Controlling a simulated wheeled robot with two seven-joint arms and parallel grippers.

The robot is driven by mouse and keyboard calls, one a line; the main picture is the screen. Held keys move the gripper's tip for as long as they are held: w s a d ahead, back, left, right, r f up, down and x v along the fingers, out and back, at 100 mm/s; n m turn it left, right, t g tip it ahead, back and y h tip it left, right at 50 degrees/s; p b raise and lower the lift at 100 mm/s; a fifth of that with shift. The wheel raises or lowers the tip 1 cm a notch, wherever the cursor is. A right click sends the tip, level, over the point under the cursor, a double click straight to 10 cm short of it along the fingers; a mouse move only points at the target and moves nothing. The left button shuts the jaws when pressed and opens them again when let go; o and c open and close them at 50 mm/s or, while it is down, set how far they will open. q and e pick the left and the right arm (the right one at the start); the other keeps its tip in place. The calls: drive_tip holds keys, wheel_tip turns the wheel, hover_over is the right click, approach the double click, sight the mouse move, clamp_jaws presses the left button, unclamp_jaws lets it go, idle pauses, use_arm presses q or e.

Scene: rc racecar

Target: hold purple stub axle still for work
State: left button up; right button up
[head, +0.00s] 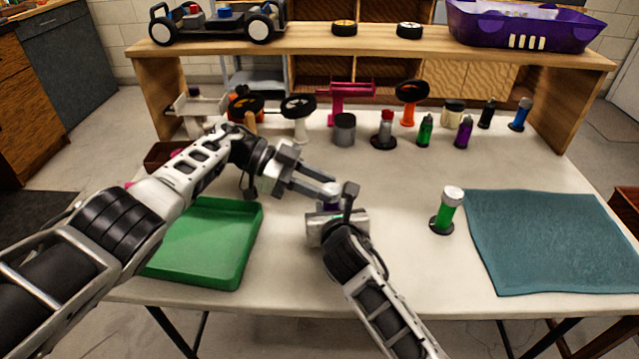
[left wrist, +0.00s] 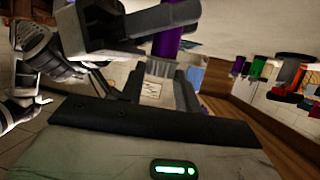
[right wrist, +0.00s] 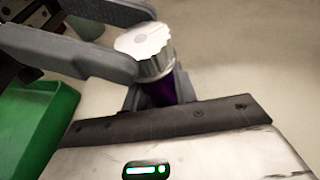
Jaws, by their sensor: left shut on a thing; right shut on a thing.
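The purple stub axle (head: 327,207) is between my two grippers above the middle of the table, mostly hidden in the head view. In the right wrist view it shows a ribbed silver end (right wrist: 145,46) above a dark purple body (right wrist: 156,93). In the left wrist view its purple shaft (left wrist: 167,42) and a pale silver part show. My left gripper (head: 328,190) reaches in from the left and is shut on it near the silver end. My right gripper (head: 329,211) is shut on its purple body from the near side. The exact contact areas are partly hidden.
A green tray (head: 205,282) lies at left on the white table. A green part with a silver top (head: 447,210) stands right of my grippers, beside a teal cloth (head: 555,242). Several parts and bottles stand at the back, under a wooden shelf (head: 360,40).

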use_arm(q)
drive_tip(key=shift+f, duration=0.15)
drive_tip(key=o, duration=1)
drive_tip(key=shift+a, duration=0.15)
drive_tip(key=v, duration=0.7)
drive_tip(key=shift+a, duration=0.15)
drive_tip(key=shift+r, duration=0.2)
